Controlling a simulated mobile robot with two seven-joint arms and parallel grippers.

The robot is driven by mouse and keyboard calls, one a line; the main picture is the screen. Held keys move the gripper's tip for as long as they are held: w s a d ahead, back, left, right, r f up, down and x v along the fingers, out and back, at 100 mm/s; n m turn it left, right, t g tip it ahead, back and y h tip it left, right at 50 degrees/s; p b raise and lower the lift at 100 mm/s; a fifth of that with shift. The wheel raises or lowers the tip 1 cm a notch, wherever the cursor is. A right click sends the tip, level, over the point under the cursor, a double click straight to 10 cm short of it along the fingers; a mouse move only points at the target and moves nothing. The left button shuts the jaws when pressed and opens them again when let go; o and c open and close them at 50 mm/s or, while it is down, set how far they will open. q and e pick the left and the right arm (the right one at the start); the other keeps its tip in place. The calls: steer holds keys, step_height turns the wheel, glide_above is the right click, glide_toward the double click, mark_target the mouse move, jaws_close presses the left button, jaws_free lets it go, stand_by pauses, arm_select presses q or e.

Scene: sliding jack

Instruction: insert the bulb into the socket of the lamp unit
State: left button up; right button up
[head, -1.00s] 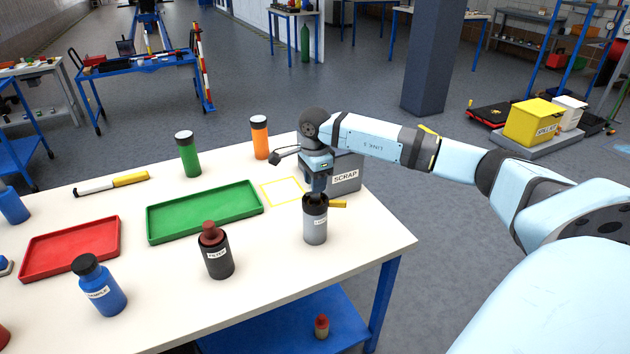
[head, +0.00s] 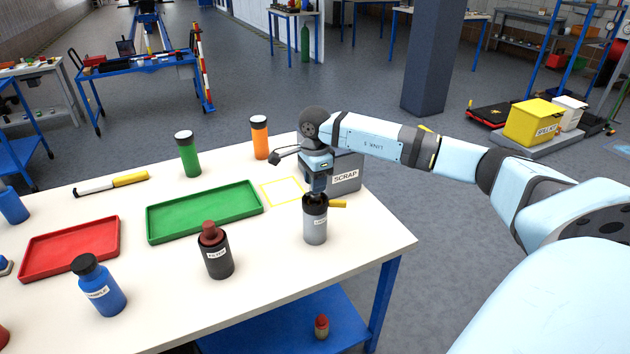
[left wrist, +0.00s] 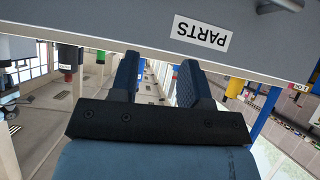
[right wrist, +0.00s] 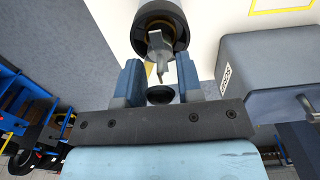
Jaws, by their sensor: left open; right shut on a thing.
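The lamp unit is the grey cylinder with a black rim (head: 315,222) near the table's right edge. Its label is too small to read surely. In the right wrist view its round dark mouth (right wrist: 178,30) lies just beyond my fingertips. My right gripper (head: 317,192) is directly above it, pointing down. It is shut on a small grey metallic piece (right wrist: 157,48), apparently the bulb, which overlaps the mouth in that view. How deep it sits cannot be told. My left gripper (left wrist: 158,80) is open and empty beside a grey box labelled PARTS (left wrist: 240,45); it is outside the head view.
A grey SCRAP box (head: 346,180) stands close behind the lamp unit. A dark bottle with a red top (head: 216,258), a blue bottle (head: 104,292), a green tray (head: 160,232) and a red tray (head: 40,270) lie leftward. A yellow-outlined square (head: 283,190) is bare.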

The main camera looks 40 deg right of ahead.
steer(key=shift+f, duration=0.25)
steer(key=shift+f+b, duration=0.95)
steer(key=shift+f, duration=0.3)
steer(key=o, duration=1)
step_height(320, 180, up, 13)
steer(key=shift+f, duration=0.1)
steer(key=shift+r, duration=0.55)
steer(key=shift+f, duration=0.1)
